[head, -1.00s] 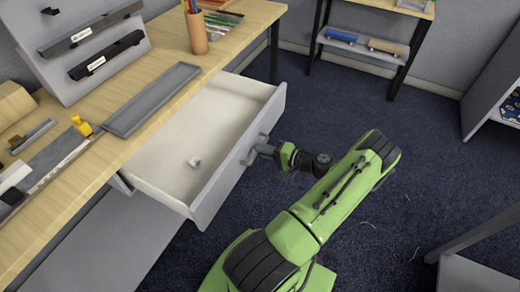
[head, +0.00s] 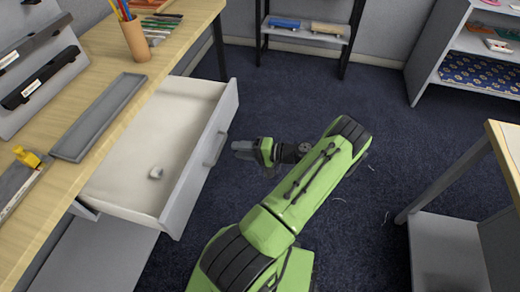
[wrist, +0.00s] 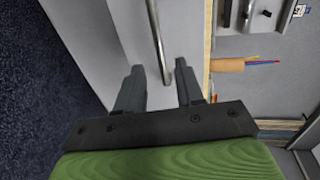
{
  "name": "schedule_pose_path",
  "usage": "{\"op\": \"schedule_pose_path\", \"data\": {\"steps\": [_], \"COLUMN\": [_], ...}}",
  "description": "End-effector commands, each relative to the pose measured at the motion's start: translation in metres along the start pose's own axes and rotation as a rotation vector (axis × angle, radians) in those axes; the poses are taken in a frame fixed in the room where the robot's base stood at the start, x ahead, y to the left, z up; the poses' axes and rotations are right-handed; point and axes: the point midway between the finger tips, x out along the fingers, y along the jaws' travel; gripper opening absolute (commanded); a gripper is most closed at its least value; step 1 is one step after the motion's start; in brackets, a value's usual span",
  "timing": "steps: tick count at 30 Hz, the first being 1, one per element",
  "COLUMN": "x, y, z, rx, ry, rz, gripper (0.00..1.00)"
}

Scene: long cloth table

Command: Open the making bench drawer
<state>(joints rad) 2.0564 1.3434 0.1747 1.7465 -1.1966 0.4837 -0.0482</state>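The making bench (head: 95,105) has a light wood top and stands at the left in the head view. Its white drawer (head: 170,105) is pulled well out, with its inside in plain sight. The drawer's bar handle (head: 215,150) is on the grey front panel. My gripper (head: 240,149) is just off the handle on the floor side, with a small gap between them. In the wrist view the two fingers of my gripper (wrist: 159,82) are apart with nothing held. The handle (wrist: 158,42) shows as a metal bar just beyond the fingertips.
On the bench stand a pencil cup (head: 134,38) and a grey tray (head: 100,115). A shelf (head: 305,33) stands at the back, and another table (head: 505,150) at the right.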

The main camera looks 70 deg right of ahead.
Motion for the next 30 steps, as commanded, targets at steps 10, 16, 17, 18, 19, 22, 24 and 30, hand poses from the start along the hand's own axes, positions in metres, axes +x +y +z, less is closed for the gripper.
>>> {"op": "schedule_pose_path", "data": {"steps": [10, 16, 17, 18, 19, 22, 24, 30], "x": [-0.084, -0.093, -0.093, -0.093, -0.093, -0.093, -0.093, -0.093], "y": [0.000, 0.000, 0.000, 0.000, 0.000, 0.000, 0.000, 0.000], "z": [0.000, 0.000, 0.000, 0.000, 0.000, 0.000, 0.000, 0.000], "rx": [-0.001, 0.000, 0.000, 0.000, 0.000, 0.000, 0.000, 0.000], "ry": [0.002, -0.002, -0.002, -0.002, -0.002, -0.002, -0.002, -0.002], "rz": [0.000, 0.001, 0.001, 0.001, 0.001, 0.001, 0.001, 0.001], "gripper": [0.37, 0.37, 0.37, 0.37, 0.37, 0.37, 0.37, 0.37]}}
